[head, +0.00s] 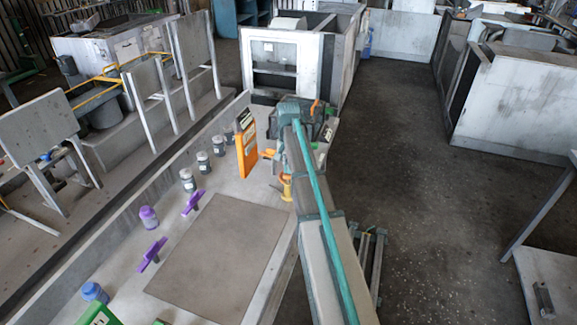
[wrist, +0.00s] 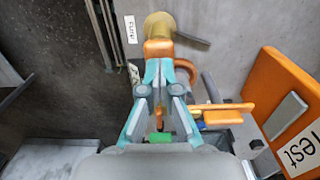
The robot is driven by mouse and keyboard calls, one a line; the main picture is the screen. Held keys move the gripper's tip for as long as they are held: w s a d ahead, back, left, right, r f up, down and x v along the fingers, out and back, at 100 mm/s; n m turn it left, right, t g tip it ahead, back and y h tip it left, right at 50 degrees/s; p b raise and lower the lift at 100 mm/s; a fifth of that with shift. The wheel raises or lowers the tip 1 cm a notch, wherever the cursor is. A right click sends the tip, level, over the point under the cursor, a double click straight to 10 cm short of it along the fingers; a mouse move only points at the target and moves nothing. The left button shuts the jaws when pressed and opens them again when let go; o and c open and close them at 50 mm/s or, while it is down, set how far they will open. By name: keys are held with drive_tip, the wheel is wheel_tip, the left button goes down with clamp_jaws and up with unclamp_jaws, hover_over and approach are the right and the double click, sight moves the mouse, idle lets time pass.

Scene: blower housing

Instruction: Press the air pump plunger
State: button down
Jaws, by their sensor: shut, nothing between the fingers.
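The air pump, a small yellow and orange upright device, stands on the bench in the head view (head: 286,189), just left of my arm. In the wrist view the pump (wrist: 160,24) is at the top centre, with a round yellowish part and an orange part (wrist: 158,47) nearer my fingers. My gripper (wrist: 159,64) has its teal fingers shut and empty. The fingertips overlap the lower edge of the orange part in the picture; I cannot tell whether they touch it. My arm hides most of the gripper in the head view.
An orange "Test" panel (wrist: 283,88) stands to the right in the wrist view; it also shows in the head view (head: 246,151). An orange lever (wrist: 228,112) lies between. A flat grey mat (head: 215,262) lies clear in front.

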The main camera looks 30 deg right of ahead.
wheel_tip(320, 180, down, 4)
drive_tip(key=shift+r+b, duration=0.25)
drive_tip(key=shift+b, duration=0.45)
wheel_tip(320, 180, up, 5)
drive_tip(key=p, duration=0.3)
drive_tip(key=shift+r, duration=0.15)
drive_tip(key=shift+r+b, duration=0.35)
drive_tip(key=shift+b, duration=0.2)
wheel_tip(320, 180, up, 8)
drive_tip(key=b, duration=0.2)
drive_tip(key=shift+r, duration=0.15)
drive_tip(key=shift+r, duration=0.1)
idle(0.4)
